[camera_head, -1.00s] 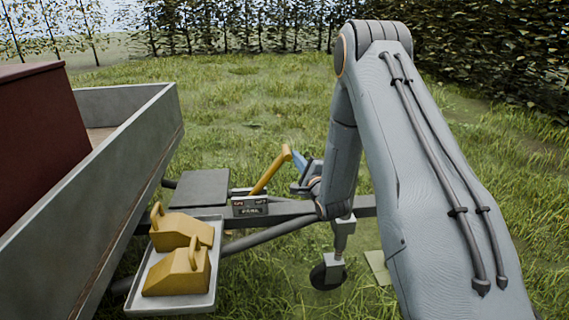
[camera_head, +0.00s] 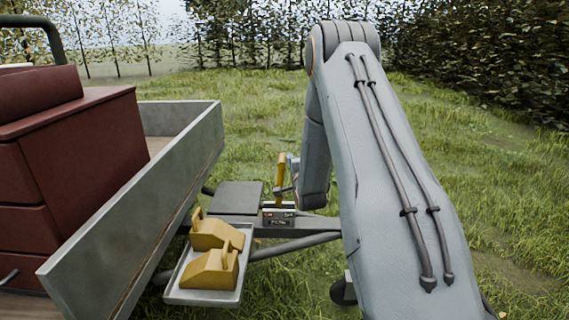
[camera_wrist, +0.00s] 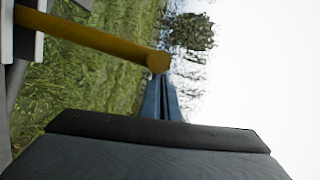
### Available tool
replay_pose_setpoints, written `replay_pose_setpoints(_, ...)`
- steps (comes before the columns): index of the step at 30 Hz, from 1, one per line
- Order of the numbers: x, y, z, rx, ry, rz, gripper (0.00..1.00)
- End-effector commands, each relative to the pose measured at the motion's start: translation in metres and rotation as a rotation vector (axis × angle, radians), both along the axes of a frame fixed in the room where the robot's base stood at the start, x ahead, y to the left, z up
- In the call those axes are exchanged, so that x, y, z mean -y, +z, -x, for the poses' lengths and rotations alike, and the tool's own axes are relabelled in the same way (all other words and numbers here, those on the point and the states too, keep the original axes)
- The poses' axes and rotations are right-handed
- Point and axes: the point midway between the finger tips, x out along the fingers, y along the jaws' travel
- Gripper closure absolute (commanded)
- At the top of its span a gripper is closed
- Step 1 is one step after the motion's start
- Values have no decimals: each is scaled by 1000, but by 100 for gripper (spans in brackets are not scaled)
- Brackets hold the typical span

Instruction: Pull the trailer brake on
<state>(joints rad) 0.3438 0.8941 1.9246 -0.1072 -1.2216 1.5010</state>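The trailer brake lever (camera_head: 281,168) is a yellow bar standing nearly upright on a small labelled box (camera_head: 278,216) on the trailer's drawbar. In the wrist view the lever (camera_wrist: 95,40) runs from the upper left to a round end near the middle. My gripper (camera_wrist: 161,85) has its two blue fingers close together, with their tips just below that round end. The fingers appear to be beside the lever, not around it; I cannot tell whether they touch. In the head view my arm hides most of the gripper.
The grey trailer wall (camera_head: 150,215) and a red cabinet (camera_head: 85,170) stand at the left. A tray (camera_head: 205,297) with two yellow wheel chocks (camera_head: 210,270) and a dark flat plate (camera_head: 237,197) lie near the lever. Open grass and hedges lie behind.

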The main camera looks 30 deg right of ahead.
Motion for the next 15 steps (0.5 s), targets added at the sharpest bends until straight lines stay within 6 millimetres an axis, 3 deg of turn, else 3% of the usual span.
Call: replay_pose_setpoints(15, -14, 3, -6, 5, 25, 4, 100)
